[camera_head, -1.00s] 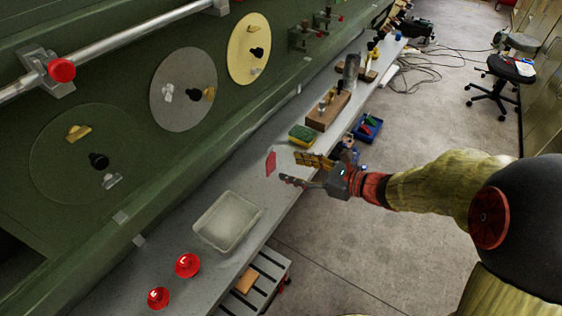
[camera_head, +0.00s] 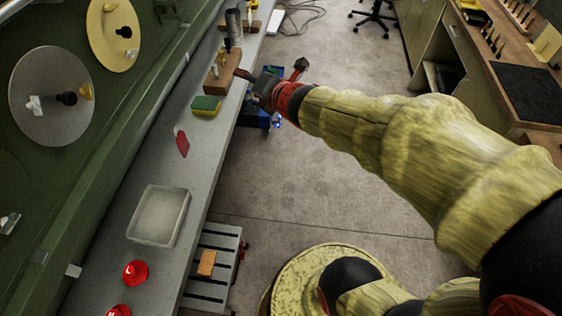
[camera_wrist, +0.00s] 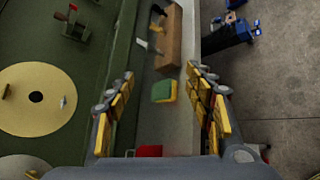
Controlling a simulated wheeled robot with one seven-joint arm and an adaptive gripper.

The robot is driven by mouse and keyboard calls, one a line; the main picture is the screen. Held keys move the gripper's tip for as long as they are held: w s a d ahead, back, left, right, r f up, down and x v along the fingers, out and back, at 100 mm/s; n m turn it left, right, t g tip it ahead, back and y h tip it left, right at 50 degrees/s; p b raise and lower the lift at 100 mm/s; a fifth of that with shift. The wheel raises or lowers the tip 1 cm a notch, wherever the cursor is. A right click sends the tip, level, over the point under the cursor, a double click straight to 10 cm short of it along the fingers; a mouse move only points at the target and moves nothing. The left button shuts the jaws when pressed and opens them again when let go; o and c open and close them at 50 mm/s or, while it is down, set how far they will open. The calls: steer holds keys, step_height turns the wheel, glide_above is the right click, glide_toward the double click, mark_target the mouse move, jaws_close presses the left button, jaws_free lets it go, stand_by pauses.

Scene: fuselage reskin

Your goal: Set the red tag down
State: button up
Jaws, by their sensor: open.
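The red tag (camera_head: 182,144) lies on the grey ledge (camera_head: 165,169) between the sponge and the clear tray. Part of it also shows at the bottom of the wrist view (camera_wrist: 149,151), partly hidden by my gripper's body. My gripper (camera_head: 270,70) is open and empty. In the head view it is up and to the right of the tag, apart from it, near the wooden block. In the wrist view its yellow-padded fingers (camera_wrist: 160,72) are spread wide over the ledge.
A green and yellow sponge (camera_head: 206,105) and a wooden block (camera_head: 222,72) stand farther along the ledge. A clear tray (camera_head: 158,215) and red knobs (camera_head: 135,272) are nearer. The green fuselage wall (camera_head: 110,150) borders the ledge. Open floor (camera_head: 300,180) lies right.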

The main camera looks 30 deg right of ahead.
steer(key=s+d+r+m+g+h, duration=0.1)
steer(key=s+d+r+m+h, duration=0.15)
steer(key=s+m, duration=0.5)
steer(key=s+a+f+m+g+y, duration=0.1)
steer(key=s+a+f+m+g, duration=0.1)
steer(key=s+m, duration=0.7)
steer(key=s+a+f+m+g+y, duration=0.1)
steer(key=s+a+m+g, duration=0.3)
steer(key=s+m, duration=0.5)
steer(key=shift+a+f, duration=0.4)
steer(key=shift+a, duration=0.65)
